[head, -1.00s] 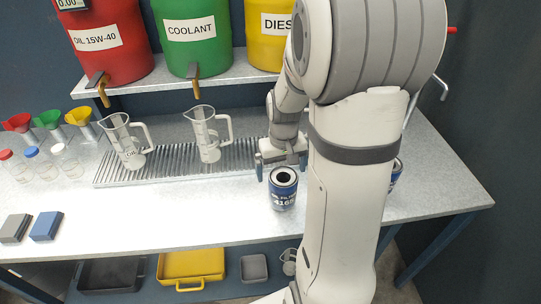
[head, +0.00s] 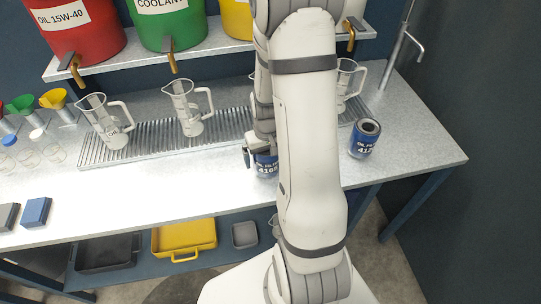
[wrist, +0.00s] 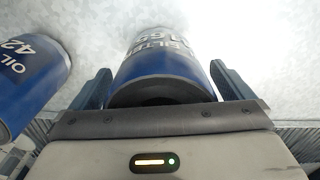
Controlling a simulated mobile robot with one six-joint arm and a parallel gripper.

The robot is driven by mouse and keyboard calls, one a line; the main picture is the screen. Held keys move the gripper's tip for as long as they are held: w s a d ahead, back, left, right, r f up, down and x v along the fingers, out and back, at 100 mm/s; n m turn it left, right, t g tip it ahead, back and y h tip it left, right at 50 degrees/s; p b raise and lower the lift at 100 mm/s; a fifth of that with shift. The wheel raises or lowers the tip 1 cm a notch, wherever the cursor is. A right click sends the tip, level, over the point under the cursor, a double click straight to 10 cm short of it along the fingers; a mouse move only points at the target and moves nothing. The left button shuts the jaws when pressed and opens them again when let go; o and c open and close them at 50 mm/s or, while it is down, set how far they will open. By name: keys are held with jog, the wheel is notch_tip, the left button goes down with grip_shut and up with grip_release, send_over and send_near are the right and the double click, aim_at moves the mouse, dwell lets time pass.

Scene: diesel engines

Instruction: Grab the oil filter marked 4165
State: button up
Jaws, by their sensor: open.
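The oil filter marked 4165 (head: 266,168) is a blue and white can standing on the bench, partly hidden behind my arm in the head view. In the wrist view this filter (wrist: 165,70) lies between the two fingers of my gripper (wrist: 162,82), its dark end facing the palm. My gripper is open, with a finger on each side of the can. Whether the fingers touch it cannot be told. A second blue and white filter (head: 364,140), its number starting with 4, stands to the right; it also shows at the left in the wrist view (wrist: 28,75).
Clear jugs (head: 188,108) stand on the ribbed drain grate (head: 150,142) behind. Red, green and yellow tanks with taps sit on the shelf above (head: 110,62).

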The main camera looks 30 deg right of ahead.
jog(key=shift+c, duration=0.2)
jog(key=c, duration=1.3)
